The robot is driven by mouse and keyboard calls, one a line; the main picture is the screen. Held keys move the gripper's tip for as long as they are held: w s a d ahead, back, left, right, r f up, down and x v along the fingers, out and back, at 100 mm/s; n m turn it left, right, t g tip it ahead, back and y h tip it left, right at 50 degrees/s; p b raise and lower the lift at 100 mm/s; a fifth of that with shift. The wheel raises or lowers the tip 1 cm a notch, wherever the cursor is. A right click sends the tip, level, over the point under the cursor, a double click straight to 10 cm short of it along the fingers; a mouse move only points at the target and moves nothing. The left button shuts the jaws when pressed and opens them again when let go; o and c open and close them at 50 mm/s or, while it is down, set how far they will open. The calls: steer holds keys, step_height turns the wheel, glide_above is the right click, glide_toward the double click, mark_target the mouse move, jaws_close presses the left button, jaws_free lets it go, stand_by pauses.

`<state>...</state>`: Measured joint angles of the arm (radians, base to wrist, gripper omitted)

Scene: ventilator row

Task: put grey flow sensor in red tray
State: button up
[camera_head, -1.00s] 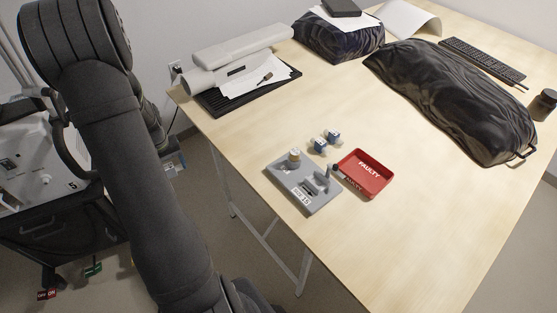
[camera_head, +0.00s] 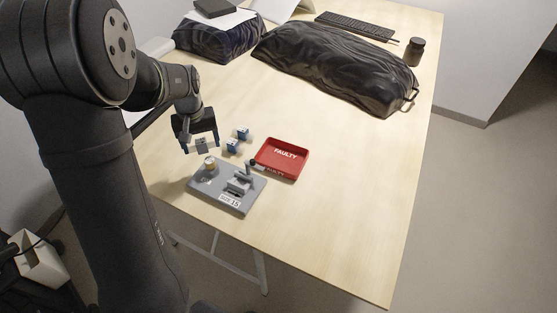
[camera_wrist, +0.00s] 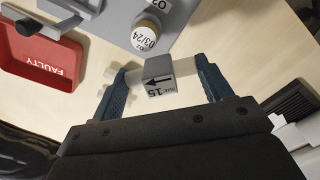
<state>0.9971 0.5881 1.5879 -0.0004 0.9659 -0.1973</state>
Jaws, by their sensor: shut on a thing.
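The grey flow sensor (camera_wrist: 158,78), a small block with a printed arrow and "15", is between my gripper's fingers in the wrist view. My gripper (camera_wrist: 163,82) is shut on it. In the head view my gripper (camera_head: 201,146) is above the table, just behind and left of the grey plate. The red tray (camera_head: 283,158), marked "FAULTY", lies to the right of the gripper and looks empty. In the wrist view the red tray (camera_wrist: 40,52) is at the upper left, apart from the sensor.
A grey plate (camera_head: 231,203) with a round white-capped part (camera_head: 210,163) and a grey fitting stands in front. Two blue-and-white parts (camera_head: 243,133) (camera_head: 232,146) lie between gripper and tray. A black bag (camera_head: 335,65) lies behind. Table right of the tray is clear.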

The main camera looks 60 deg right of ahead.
steer(key=s+d+r+m, duration=0.2)
steer(key=s+d+m, duration=0.1)
steer(key=s, duration=0.7)
steer(key=s+d+r+m, duration=0.1)
steer(key=s+d+m, duration=0.1)
steer(key=s, duration=0.8)
steer(key=s+d+r+m, duration=0.2)
steer(key=s+d+m, duration=0.1)
steer(key=s, duration=0.7)
glide_above(280, 163)
steer(key=shift+f, duration=5.7)
steer(key=shift+f, duration=0.55)
steer(key=o, duration=1)
steer(key=shift+c, duration=0.2)
